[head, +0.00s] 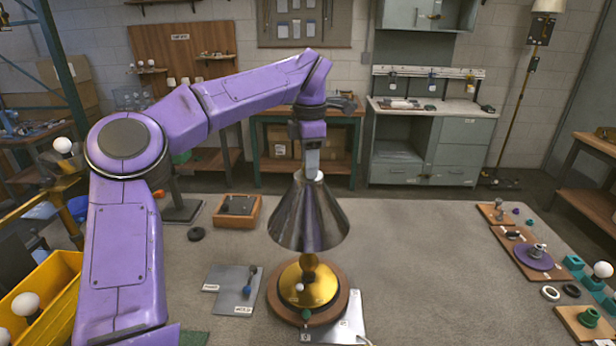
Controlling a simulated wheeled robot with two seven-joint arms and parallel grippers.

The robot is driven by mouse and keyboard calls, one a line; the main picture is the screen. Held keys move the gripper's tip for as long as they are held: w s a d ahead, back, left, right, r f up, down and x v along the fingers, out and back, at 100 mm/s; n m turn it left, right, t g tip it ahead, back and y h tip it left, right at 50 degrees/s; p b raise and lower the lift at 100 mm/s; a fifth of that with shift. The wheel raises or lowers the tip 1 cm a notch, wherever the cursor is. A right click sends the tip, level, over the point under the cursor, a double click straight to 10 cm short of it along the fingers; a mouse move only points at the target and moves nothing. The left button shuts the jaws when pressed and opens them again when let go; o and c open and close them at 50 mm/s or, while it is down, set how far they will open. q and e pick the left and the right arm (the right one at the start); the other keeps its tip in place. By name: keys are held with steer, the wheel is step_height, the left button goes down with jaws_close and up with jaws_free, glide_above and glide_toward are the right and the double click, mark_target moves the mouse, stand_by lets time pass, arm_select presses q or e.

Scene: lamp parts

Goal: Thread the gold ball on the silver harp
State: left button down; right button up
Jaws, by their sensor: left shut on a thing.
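My left gripper (312,172) points straight down over the top of a silver cone-shaped lampshade (308,218). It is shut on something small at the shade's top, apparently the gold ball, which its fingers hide. The silver harp is not visible; the shade covers the place above the lamp stem. Below the shade stands a gold lamp base (318,288) on a round wooden disc (280,305). I cannot tell whether the ball touches the harp. My right gripper is out of view.
A yellow bin (62,280) is at left. Boards with a purple disc (534,258) and green parts line the right edge. Between them the tabletop is clear.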

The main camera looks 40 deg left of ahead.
arm_select(q)
steer(key=shift+r+m+p, duration=0.2)
steer(key=shift+m+p, duration=0.1)
steer(key=shift+p, duration=0.15)
steer(key=shift+m+p, duration=1)
steer(key=shift+p, duration=0.25)
steer(key=m, duration=0.3)
steer(key=shift+f, duration=0.2)
steer(key=shift+m, duration=0.7)
steer(key=shift+m, duration=1.2)
steer(key=m, duration=0.4)
steer(key=shift+s, duration=0.1)
steer(key=shift+m, duration=0.3)
